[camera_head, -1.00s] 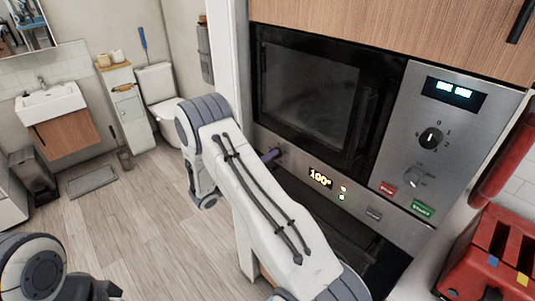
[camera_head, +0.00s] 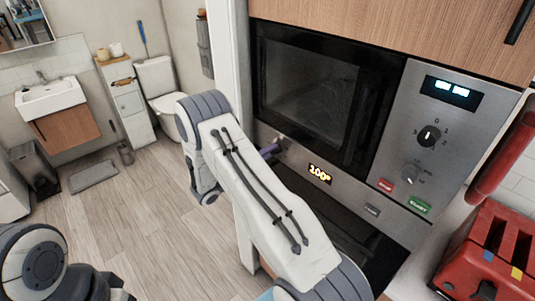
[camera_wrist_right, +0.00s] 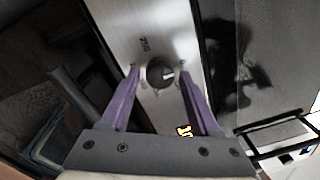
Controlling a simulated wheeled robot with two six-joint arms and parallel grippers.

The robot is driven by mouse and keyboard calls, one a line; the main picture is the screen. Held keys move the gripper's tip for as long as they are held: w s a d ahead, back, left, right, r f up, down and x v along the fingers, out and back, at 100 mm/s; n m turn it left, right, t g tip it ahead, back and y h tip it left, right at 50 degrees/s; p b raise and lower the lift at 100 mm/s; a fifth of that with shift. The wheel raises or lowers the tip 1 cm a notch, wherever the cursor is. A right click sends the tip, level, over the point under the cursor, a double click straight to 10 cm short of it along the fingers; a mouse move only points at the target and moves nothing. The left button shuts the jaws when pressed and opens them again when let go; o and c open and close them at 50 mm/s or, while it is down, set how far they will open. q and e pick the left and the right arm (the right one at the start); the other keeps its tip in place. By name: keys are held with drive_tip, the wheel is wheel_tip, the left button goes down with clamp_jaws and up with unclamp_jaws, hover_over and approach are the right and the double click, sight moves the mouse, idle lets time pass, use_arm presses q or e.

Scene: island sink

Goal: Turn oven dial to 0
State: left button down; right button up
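The oven dial (camera_wrist_right: 160,74) is a small dark round knob on the brushed metal panel, with "250" printed beside it in the right wrist view. My right gripper (camera_wrist_right: 158,67) has two purple fingers, spread apart with one tip on each side of the dial. Gaps show between the fingers and the knob. In the head view the right gripper (camera_head: 271,150) is at the left part of the oven panel, and my arm partly hides this area. The orange oven display (camera_head: 319,174) reads 100°. My left gripper is not in view; only part of the left arm shows at lower left.
Above the panel is a microwave (camera_head: 310,95) with its own upper dial (camera_head: 428,136) and lower dial (camera_head: 411,174), plus red and green buttons. Open wooden floor (camera_head: 145,220) lies at left.

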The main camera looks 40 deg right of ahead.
idle(0.3)
drive_tip(key=shift+a+f, duration=0.1)
drive_tip(key=shift+a, duration=0.2)
drive_tip(key=a+b, duration=0.4)
drive_tip(key=a, duration=0.5)
drive_tip(key=shift+s+a, duration=0.35)
drive_tip(key=shift+a, duration=0.05)
drive_tip(key=shift+f, duration=0.1)
